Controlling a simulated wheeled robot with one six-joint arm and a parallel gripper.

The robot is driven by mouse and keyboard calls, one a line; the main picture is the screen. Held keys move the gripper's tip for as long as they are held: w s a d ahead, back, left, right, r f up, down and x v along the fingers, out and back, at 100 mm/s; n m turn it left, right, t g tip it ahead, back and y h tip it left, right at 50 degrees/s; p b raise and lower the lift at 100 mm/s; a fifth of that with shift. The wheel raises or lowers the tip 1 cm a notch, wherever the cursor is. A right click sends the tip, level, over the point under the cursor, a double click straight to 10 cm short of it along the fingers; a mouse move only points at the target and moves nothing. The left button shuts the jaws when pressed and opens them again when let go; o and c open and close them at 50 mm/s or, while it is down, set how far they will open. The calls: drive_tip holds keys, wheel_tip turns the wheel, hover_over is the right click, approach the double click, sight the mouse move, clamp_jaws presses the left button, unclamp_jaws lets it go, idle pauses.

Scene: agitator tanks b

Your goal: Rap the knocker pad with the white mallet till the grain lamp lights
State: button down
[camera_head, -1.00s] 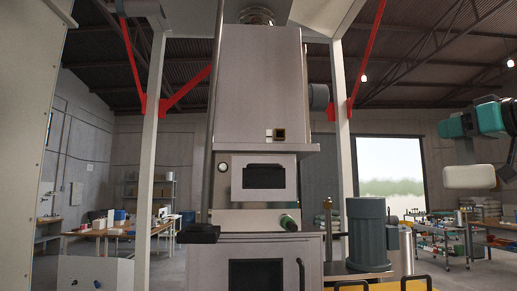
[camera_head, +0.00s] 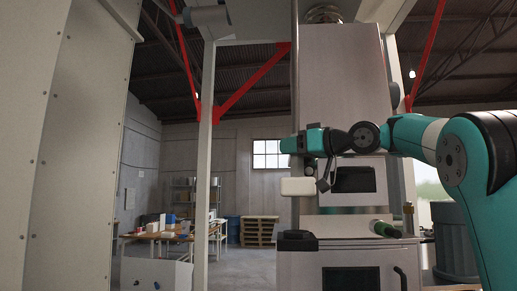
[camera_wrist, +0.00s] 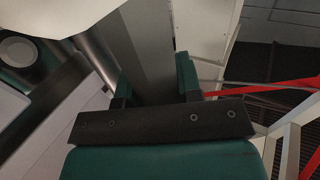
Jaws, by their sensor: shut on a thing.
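The white mallet's head (camera_head: 298,187) hangs just below my gripper (camera_head: 293,144), in front of the steel machine's left side. My gripper is shut on the mallet; its handle is hard to make out. In the wrist view the green fingers of my gripper (camera_wrist: 156,82) stand on both sides of a grey area, and the grip itself is unclear there. The small square pad on the machine's upper front, seen earlier, is hidden behind my arm now. I cannot pick out a lit grain lamp.
The steel machine (camera_head: 345,80) has a dark window, a green-gripped handle (camera_head: 385,229) and a black block (camera_head: 297,240) on its ledge. A tall pale panel (camera_head: 75,150) stands at left. Open floor shows left of the machine.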

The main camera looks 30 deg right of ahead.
sight(291, 181)
drive_tip(key=shift+a, duration=0.45)
wheel_tip(291, 181, down, 4)
drive_tip(key=b, duration=0.4)
drive_tip(key=shift+f, duration=0.2)
idle(0.4)
wheel_tip(291, 181, down, 4)
drive_tip(key=b, duration=0.4)
drive_tip(key=shift+b, duration=0.3)
wheel_tip(291, 181, up, 6)
drive_tip(key=p, duration=0.5)
drive_tip(key=shift+s, duration=0.1)
drive_tip(key=shift+f, duration=0.1)
